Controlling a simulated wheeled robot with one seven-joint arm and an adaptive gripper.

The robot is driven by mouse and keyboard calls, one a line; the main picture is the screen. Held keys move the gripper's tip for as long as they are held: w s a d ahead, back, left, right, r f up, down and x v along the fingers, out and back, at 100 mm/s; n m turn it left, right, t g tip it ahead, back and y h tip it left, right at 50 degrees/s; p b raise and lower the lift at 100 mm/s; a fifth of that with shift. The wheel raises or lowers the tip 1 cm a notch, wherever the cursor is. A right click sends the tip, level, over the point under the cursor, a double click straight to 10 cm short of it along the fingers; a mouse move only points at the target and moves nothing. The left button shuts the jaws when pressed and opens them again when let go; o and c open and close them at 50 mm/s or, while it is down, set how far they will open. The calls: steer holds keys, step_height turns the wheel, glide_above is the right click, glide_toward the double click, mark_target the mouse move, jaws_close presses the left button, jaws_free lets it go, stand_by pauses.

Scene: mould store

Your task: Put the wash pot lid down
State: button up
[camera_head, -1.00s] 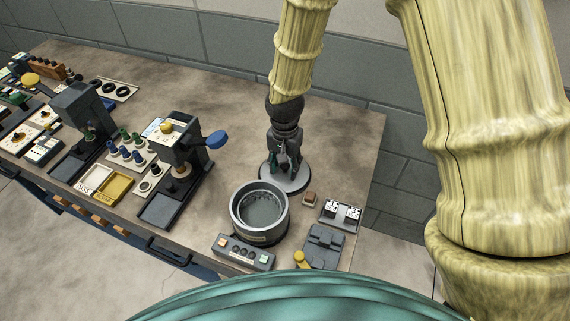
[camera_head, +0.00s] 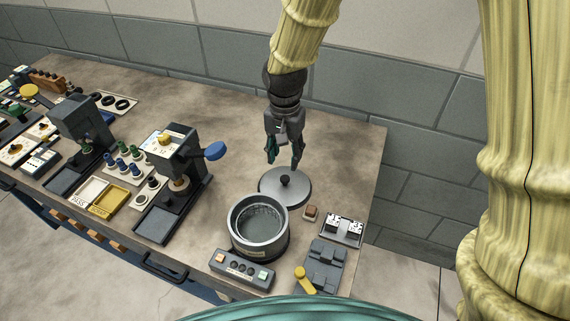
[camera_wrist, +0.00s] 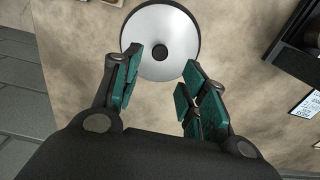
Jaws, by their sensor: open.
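The wash pot lid (camera_head: 285,193) is a grey disc with a dark round knob in its middle. It lies on the bench top just behind the wash pot (camera_head: 259,226), an open grey round pot. My gripper (camera_head: 284,163) is open and empty, above the lid and apart from its knob. In the wrist view the lid (camera_wrist: 160,42) lies beyond the open fingertips (camera_wrist: 161,69), with its knob in clear sight between and past them.
A control box (camera_head: 241,269) stands in front of the pot. A small brown block (camera_head: 311,212), a grey tray with white pieces (camera_head: 342,230) and a grey fixture (camera_head: 325,264) are to the right. A press with a blue handle (camera_head: 215,151) stands left. The bench behind the lid is clear.

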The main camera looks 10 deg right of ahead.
steer(key=shift+r, duration=1.25)
